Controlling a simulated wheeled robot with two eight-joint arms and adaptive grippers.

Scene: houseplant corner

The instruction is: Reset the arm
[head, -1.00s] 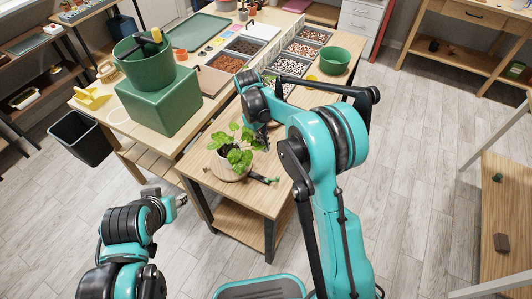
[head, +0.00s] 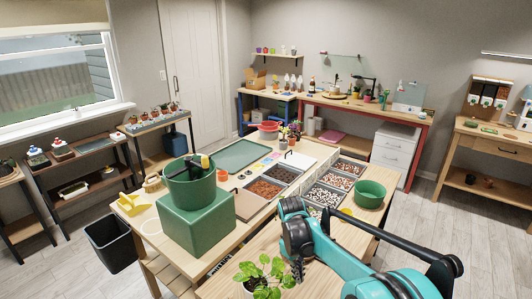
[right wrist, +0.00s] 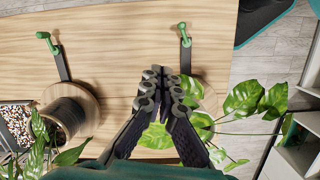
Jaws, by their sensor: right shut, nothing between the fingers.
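My right arm comes in from the lower right of the head view. Its gripper (head: 297,268) points down over the wooden bench, shut and empty, just right of a leafy potted plant (head: 262,278). In the right wrist view the gripper's fingers (right wrist: 163,78) are together above the wooden top, with nothing between them. My left gripper is not in view.
A green pot (head: 189,183) holding tools stands on a green box (head: 197,222) at the left. Trays of soil and pebbles (head: 265,189) and a green bowl (head: 370,194) are behind the gripper. Two green-tipped hooks (right wrist: 184,35) stick out near the fingers. A black bin (head: 112,243) stands on the floor.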

